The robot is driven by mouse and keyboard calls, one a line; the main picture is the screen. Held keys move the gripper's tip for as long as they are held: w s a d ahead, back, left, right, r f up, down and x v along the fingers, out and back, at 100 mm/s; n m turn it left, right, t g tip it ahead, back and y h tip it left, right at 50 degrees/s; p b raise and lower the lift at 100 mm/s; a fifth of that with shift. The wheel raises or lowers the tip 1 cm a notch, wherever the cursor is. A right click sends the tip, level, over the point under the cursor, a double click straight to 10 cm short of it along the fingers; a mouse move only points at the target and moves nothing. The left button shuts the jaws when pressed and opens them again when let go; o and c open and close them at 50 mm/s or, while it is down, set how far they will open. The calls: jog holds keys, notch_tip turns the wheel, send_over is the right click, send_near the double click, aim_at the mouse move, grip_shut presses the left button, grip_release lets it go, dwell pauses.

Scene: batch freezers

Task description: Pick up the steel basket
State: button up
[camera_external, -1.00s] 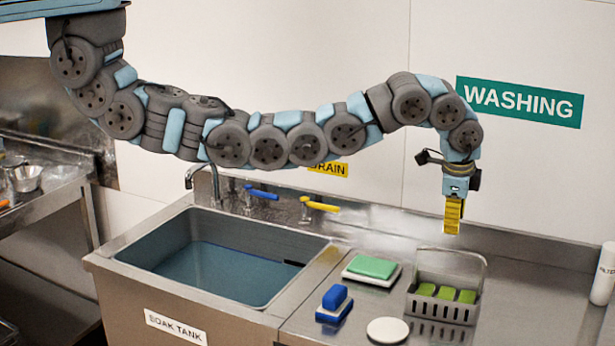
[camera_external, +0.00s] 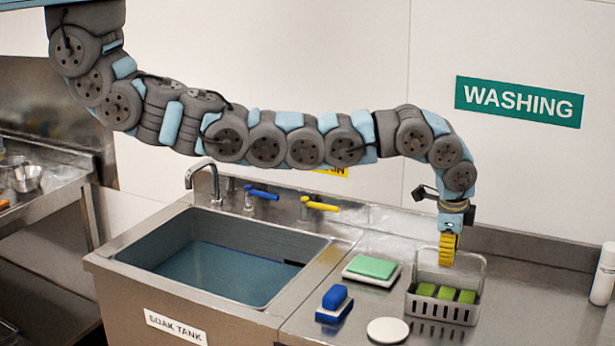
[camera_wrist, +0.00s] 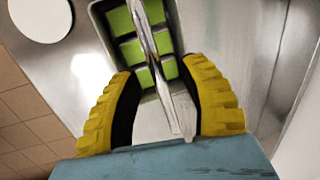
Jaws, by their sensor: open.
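The steel basket (camera_external: 440,311) stands upright on the steel counter, with slots in its front wall and a thin arched handle (camera_external: 447,249) over it. Green blocks (camera_external: 447,294) lie inside. My gripper (camera_external: 447,264) points down over the basket, its yellow fingers at the height of the handle. In the wrist view, the fingers of my gripper (camera_wrist: 158,68) are apart, and the handle (camera_wrist: 150,45) runs between them with gaps at both sides. The basket (camera_wrist: 98,28) lies beyond the fingertips. Whether a finger touches the handle in the external view cannot be told.
Left of the basket are a green sponge on a white tray (camera_external: 371,268), a blue brush (camera_external: 335,303) and a white disc (camera_external: 387,330). The soak tank (camera_external: 215,265) is farther left. A white bottle (camera_external: 604,274) stands at the right. Counter between basket and bottle is clear.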

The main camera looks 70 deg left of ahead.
jog(key=shift+f, duration=0.2)
grip_shut()
jog(key=shift+r, duration=0.15)
